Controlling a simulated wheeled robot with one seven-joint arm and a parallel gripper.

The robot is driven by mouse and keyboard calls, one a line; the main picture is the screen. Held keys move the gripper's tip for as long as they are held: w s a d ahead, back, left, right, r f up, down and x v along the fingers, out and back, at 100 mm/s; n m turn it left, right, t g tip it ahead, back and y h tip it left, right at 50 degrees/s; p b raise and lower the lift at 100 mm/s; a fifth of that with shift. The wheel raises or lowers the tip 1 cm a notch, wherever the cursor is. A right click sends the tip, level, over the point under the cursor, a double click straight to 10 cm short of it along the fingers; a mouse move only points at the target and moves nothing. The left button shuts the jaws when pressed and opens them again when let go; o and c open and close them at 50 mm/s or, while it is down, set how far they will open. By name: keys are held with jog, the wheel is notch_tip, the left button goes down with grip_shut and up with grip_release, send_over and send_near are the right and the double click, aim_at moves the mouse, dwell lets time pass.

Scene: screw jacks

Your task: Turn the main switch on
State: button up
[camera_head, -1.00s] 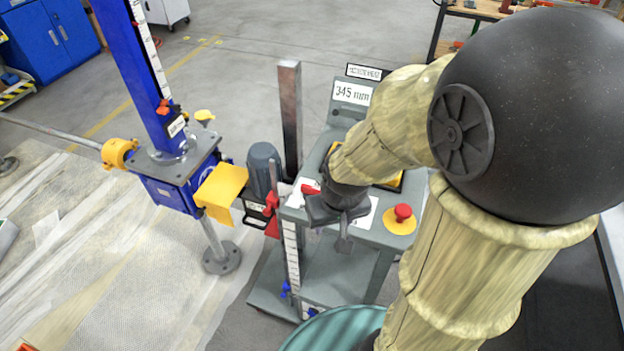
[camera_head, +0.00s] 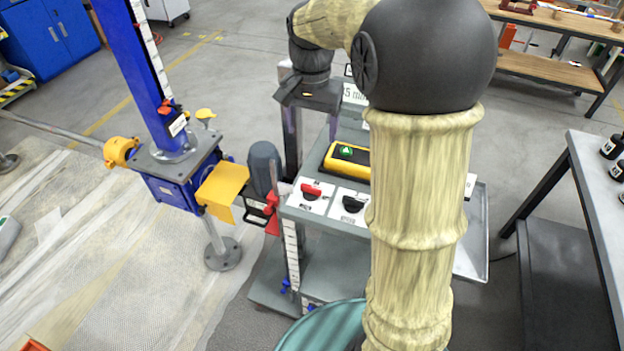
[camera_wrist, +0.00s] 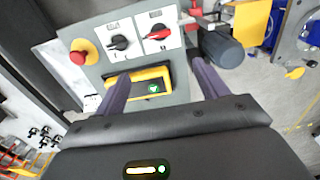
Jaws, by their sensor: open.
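The control panel has a red rotary switch (camera_head: 310,191) on a white plate and a black rotary switch (camera_head: 352,204) on another plate to its right. The red switch (camera_wrist: 158,32) and black switch (camera_wrist: 121,42) also show side by side in the wrist view. Which one is the main switch cannot be read from the labels. My gripper (camera_head: 313,130) is open and empty, behind the switches and over the panel's far part. In the wrist view its two fingers (camera_wrist: 162,85) point toward the panel, apart from both switches, with a yellow device between them.
The yellow device (camera_head: 345,160) with a green display lies on the panel. A red emergency button (camera_wrist: 80,57) shows in the wrist view; my arm hides it in the head view. The grey motor (camera_head: 264,168) and blue screw jack (camera_head: 180,180) stand left of the panel.

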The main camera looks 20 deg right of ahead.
aim_at(311, 191)
notch_tip(311, 191, down, 18)
jog(key=shift+r+p, duration=0.25)
jog(key=shift+p, duration=0.3)
dwell(0.3)
jog(key=c, duration=1)
